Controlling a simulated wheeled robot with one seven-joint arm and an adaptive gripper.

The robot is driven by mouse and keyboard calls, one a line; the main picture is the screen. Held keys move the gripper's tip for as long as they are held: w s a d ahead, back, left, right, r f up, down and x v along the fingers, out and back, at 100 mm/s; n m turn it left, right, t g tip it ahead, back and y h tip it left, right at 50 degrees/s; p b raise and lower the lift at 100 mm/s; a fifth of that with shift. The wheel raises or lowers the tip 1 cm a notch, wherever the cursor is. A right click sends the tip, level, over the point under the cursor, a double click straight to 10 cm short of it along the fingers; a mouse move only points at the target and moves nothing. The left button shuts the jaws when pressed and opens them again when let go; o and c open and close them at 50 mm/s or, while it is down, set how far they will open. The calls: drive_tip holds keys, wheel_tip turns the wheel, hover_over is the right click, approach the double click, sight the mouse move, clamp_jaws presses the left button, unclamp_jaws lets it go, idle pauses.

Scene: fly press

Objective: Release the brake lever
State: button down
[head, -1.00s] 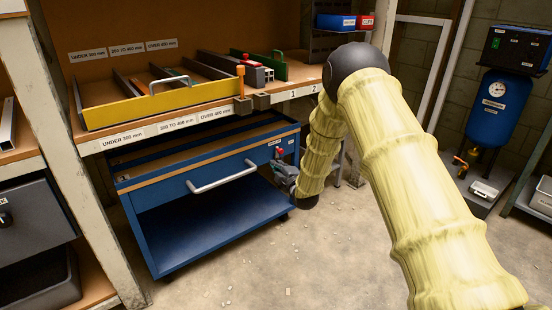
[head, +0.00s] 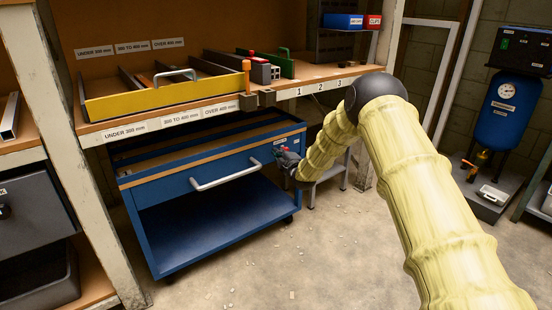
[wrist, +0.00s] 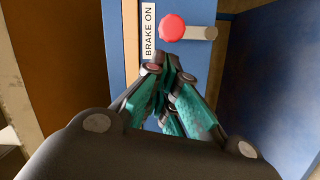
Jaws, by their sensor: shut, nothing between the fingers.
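The brake lever shows in the wrist view as a round red knob (wrist: 172,27) on a short beige shaft (wrist: 203,33), on the blue end of the cart. A white label reading "BRAKE ON" (wrist: 149,35) is beside the knob, to its left. My gripper (wrist: 172,62) is shut and empty, its fingertips just below the knob in the picture; whether they touch it I cannot tell. In the head view my gripper (head: 287,158) is at the upper right corner of the blue cart (head: 215,225), and it largely hides the lever there.
The cart has a silver handle (head: 225,180) on its front. A workbench (head: 330,76) with a yellow-fronted sorting tray (head: 150,102) stands above and behind it. A grey stool (head: 335,175) is right of the cart.

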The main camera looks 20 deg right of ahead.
drive_tip(key=shift+w+d, duration=0.1)
drive_tip(key=shift+d, duration=0.2)
drive_tip(key=shift+d+r, duration=0.1)
drive_tip(key=shift+d+m+p, duration=0.1)
drive_tip(key=shift+m+p, duration=0.3)
